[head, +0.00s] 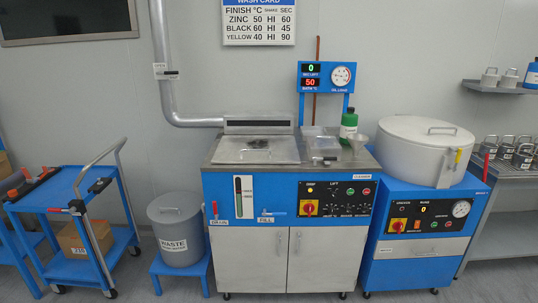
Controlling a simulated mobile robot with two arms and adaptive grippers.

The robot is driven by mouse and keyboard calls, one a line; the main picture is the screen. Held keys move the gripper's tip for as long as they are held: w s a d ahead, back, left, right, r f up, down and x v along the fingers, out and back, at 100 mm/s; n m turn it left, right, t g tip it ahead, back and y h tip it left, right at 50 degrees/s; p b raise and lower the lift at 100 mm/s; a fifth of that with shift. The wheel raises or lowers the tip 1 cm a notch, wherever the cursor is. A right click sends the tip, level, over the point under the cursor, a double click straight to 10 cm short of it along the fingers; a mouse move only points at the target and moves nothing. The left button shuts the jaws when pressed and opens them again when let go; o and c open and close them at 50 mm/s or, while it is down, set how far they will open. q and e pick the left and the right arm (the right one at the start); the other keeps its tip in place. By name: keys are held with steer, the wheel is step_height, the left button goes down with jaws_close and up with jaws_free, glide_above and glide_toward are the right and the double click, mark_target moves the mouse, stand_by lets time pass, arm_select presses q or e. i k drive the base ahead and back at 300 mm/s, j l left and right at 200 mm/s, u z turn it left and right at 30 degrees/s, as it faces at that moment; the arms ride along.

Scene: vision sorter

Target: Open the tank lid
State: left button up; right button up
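The tank lid (240,157) is a flat grey metal plate on the left part of the top of the blue and white washing machine (245,275). It lies level and looks shut. A dark area, perhaps a handle, shows near its middle. A vent hood (258,126) with a dark slot stands right behind it, joined to a grey duct. What is under the lid is hidden. Neither of my grippers is in view.
A green bottle (348,128) and a funnel (357,141) stand right of the lid. A round lidded drum machine (415,165) stands to the right. A WASTE bin (174,240) and blue cart (72,203) stand left. Floor shows in front.

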mark_target(250, 150)
steer(key=i+j+z, duration=0.15)
steer(key=z, duration=0.25)
steer(key=i+j+z, duration=0.15)
steer(key=z, duration=0.25)
steer(key=j, duration=0.1)
